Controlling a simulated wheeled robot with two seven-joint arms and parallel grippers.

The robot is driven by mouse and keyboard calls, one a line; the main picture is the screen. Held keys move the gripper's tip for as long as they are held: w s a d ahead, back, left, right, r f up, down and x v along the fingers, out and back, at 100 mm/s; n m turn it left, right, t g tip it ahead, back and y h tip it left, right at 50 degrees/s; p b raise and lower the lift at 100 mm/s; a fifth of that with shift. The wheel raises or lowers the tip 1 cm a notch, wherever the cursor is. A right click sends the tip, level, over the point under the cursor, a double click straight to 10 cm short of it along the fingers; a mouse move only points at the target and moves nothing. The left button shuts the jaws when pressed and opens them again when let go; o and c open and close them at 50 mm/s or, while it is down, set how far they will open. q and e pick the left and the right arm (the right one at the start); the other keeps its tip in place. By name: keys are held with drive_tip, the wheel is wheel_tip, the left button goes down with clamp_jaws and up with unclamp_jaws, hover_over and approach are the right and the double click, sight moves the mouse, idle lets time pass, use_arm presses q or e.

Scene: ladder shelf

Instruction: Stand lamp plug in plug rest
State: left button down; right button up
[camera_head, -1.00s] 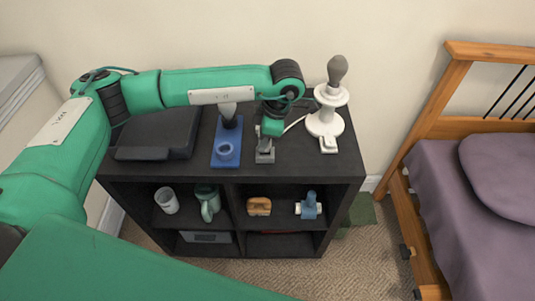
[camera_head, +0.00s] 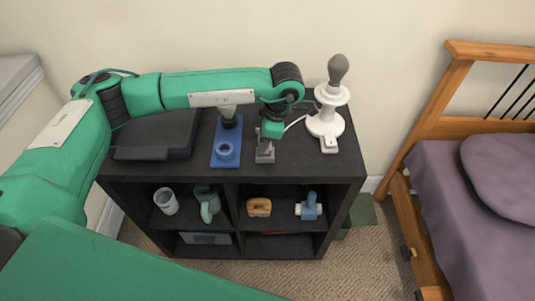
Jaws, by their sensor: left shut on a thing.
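A white lamp (camera_head: 325,124) with a grey bulb stands upright at the right of the black shelf's top. Its white cord (camera_head: 296,122) runs left toward my left gripper. My left gripper (camera_head: 265,157) points down over the middle of the top and is shut; the lamp plug in it is hidden by the gripper and too small to make out. A blue stand (camera_head: 226,152) with a raised ring, which looks like the plug rest, lies just left of the gripper, apart from it. My right gripper is out of view.
A dark flat box (camera_head: 155,138) lies at the left of the black shelf (camera_head: 190,172). A bed (camera_head: 470,185) is at right.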

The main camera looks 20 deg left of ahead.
use_arm(q)
drive_tip(key=shift+f+b, duration=0.55)
drive_tip(key=shift+f, duration=0.15)
drive_tip(key=c, duration=1.1)
unclamp_jaws()
drive_tip(key=shift+c, duration=0.2)
drive_tip(key=shift+r+p, duration=2.05)
drive_tip(key=shift+r, duration=2.45)
